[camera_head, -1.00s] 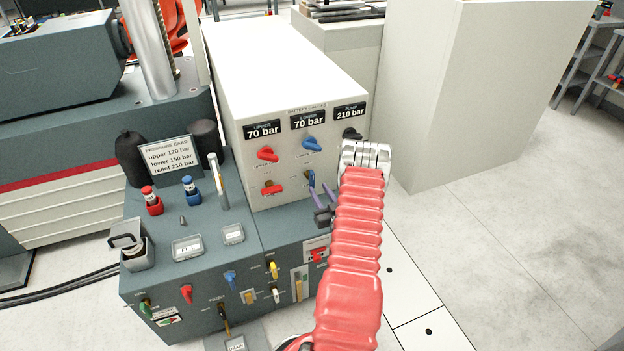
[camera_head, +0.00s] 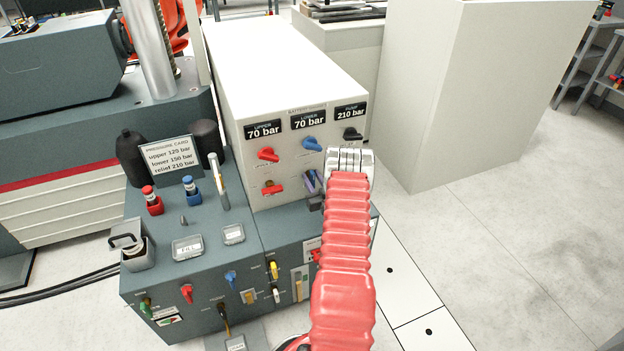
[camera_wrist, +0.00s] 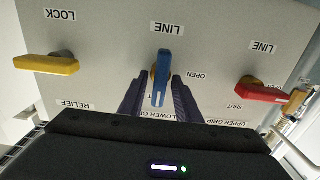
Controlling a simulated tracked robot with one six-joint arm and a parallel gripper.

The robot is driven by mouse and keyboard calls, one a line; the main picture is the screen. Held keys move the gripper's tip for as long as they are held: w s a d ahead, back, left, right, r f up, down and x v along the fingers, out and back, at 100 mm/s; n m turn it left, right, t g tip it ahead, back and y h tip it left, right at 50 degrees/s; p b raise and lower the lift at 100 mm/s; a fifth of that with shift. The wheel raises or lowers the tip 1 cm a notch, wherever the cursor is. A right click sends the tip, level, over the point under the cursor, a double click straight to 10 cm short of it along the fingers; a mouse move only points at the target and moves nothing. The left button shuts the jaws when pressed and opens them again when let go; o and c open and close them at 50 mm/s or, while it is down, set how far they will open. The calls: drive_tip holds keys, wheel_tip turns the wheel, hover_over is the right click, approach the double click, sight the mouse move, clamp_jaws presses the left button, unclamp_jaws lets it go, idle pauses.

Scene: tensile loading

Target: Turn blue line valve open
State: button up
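The blue line valve (camera_wrist: 161,78) has a blue lever, standing lengthwise in the upside-down wrist view beside the LINE label. An OPEN mark is printed to the picture right of it. My gripper (camera_wrist: 161,95) is open, with one dark finger on each side of the blue lever and a small gap visible on both sides. In the head view my gripper (camera_head: 314,184) is at the lower row of the white cabinet's front and largely hides the blue line valve there.
A red line valve (camera_wrist: 263,92) and a yellow lock valve (camera_wrist: 47,64) flank the blue one. Above it on the white cabinet (camera_head: 290,70) sits another blue valve (camera_head: 312,144). The teal bench (camera_head: 190,270) with a pressure card (camera_head: 172,158) lies in front.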

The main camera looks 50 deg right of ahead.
clamp_jaws()
